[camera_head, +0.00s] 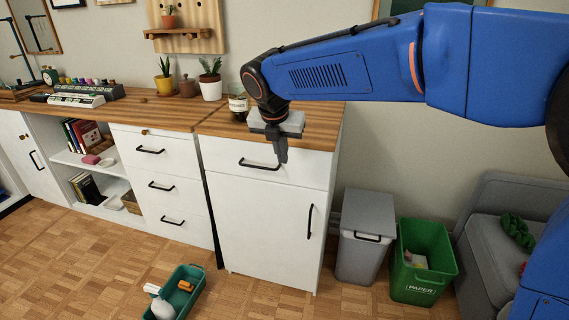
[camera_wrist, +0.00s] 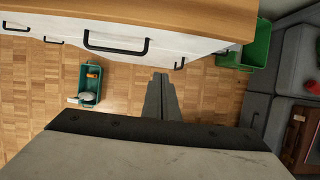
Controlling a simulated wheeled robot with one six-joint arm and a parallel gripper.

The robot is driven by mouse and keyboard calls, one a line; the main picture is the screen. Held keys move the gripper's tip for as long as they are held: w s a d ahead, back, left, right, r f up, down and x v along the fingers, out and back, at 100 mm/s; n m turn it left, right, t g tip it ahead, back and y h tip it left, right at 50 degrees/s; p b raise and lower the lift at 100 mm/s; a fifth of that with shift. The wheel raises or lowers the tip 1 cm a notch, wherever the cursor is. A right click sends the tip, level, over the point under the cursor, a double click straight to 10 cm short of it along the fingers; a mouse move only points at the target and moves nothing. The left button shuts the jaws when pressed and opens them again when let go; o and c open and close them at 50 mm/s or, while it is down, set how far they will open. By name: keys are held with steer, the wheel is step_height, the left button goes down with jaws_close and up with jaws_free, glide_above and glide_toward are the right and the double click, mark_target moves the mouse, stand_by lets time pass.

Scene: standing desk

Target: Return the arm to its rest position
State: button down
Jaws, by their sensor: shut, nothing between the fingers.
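My blue arm reaches in from the right in the head view. My gripper (camera_head: 281,156) hangs pointing down in front of the top drawer of the white cabinet (camera_head: 262,215), near the front edge of its wooden top. The two fingers are together with nothing between them. In the wrist view my gripper (camera_wrist: 160,80) shows its shut fingers against the wooden floor, with the cabinet's front edge and a black drawer handle (camera_wrist: 115,48) close by. I cannot tell the exact gap between the fingers and the drawer front.
A jar (camera_head: 238,107) and potted plants (camera_head: 210,82) stand on the wooden top. A grey bin (camera_head: 365,235), a green paper bin (camera_head: 424,262) and a grey sofa (camera_head: 485,230) are at the right. A teal caddy (camera_head: 190,297) sits on the floor. The floor before the cabinet is otherwise clear.

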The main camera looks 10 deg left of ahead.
steer(key=s+d+r+m, duration=0.1)
steer(key=s+d+m, duration=0.3)
steer(key=d+m, duration=0.65)
steer(key=s+d+r+m, duration=0.2)
steer(key=s+d+m, duration=0.25)
steer(key=d, duration=1.15)
steer(key=s+d+f+m, duration=0.5)
steer(key=s+d+m, duration=0.3)
steer(key=s+m, duration=0.1)
steer(key=s+d+f+m, duration=0.6)
steer(key=s+d+m, duration=0.2)
steer(key=s+m, duration=0.2)
steer(key=shift+s+d+m, duration=0.2)
steer(key=shift+m, duration=0.3)
